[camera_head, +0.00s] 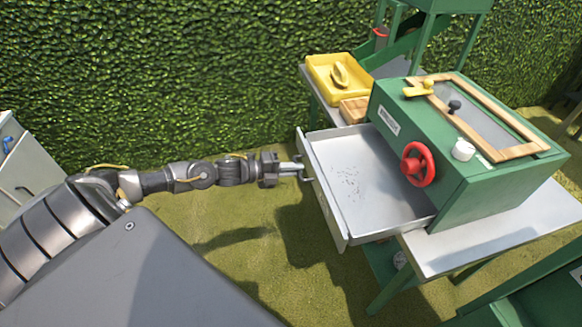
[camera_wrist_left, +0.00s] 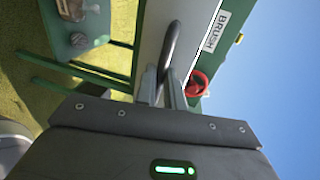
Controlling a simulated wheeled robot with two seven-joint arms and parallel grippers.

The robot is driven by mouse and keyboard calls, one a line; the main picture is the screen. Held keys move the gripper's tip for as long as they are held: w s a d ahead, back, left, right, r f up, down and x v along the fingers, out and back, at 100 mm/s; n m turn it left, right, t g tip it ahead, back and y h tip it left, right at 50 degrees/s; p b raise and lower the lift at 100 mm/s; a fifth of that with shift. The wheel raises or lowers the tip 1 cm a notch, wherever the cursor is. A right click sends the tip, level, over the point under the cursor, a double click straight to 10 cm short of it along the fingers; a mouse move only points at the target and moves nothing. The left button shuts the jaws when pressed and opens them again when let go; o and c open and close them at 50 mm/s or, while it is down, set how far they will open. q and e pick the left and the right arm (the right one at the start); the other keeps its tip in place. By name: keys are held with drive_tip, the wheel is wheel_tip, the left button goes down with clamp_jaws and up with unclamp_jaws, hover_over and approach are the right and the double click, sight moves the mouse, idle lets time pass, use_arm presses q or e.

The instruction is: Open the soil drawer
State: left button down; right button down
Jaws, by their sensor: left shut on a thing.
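The drawer (camera_head: 372,188) is a light metal tray pulled well out of the green cabinet (camera_head: 490,185), toward the left. Its inside shows some dark specks and looks otherwise empty. My left gripper (camera_head: 293,170) is at the drawer's front panel, shut on the drawer handle. In the left wrist view, the dark curved handle (camera_wrist_left: 171,45) runs between the fingers of the left gripper (camera_wrist_left: 165,88). A white label (camera_wrist_left: 215,31) reading "BRUSH" shows beside the drawer front there. My right gripper is not in view.
The cabinet carries a red handwheel (camera_head: 418,164), a white knob (camera_head: 463,150) and a wood-framed lid (camera_head: 480,117). It stands on a metal-topped table (camera_head: 480,240). A yellow tray (camera_head: 335,80) is behind. Grass left of the drawer is free; a hedge closes the back.

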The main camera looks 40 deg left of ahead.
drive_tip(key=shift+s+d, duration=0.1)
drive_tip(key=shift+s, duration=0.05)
